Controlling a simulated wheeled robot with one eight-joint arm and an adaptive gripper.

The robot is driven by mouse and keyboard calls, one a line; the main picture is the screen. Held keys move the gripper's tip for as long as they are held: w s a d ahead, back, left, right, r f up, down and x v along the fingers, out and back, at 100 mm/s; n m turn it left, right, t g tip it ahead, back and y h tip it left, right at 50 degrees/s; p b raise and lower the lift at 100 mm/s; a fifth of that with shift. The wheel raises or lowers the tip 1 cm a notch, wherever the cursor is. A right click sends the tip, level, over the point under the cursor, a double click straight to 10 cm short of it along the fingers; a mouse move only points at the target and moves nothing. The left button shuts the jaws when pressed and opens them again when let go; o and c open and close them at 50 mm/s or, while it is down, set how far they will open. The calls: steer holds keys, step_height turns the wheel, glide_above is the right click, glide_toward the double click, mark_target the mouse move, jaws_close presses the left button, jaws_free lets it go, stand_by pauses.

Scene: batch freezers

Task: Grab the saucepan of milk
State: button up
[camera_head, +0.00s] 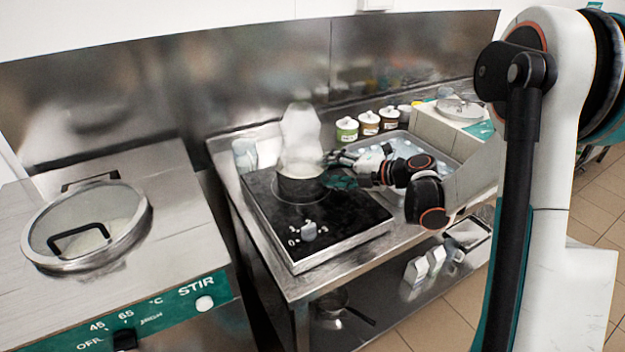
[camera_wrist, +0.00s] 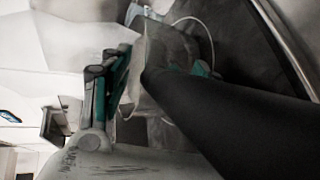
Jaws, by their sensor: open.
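The dark saucepan (camera_head: 300,188) stands on the black hot plate, with a pale cloud of steam rising over it. Its milk cannot be made out. My gripper (camera_head: 337,172) is open at the pan's right side, low over the plate, with its teal-padded fingers pointing left towards the pan. In the wrist view a thick black bar, which looks like the pan's handle (camera_wrist: 235,112), runs from the middle to the right edge, close to my fingers. I cannot tell whether it lies fully between them or touches them. In the head view my gripper hides the handle.
The hot plate (camera_head: 335,235) has a knob at its front. Several lidded jars (camera_head: 347,130) and a metal tray (camera_head: 440,150) of bottles stand behind and right of my gripper. A machine with a round glass lid (camera_head: 85,228) is at left. Cartons (camera_head: 425,265) sit on the lower shelf.

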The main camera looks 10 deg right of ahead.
steer(key=c, duration=1.3)
steer(key=shift+s+d+r, duration=0.1)
steer(key=shift+s, duration=0.05)
jaws_close()
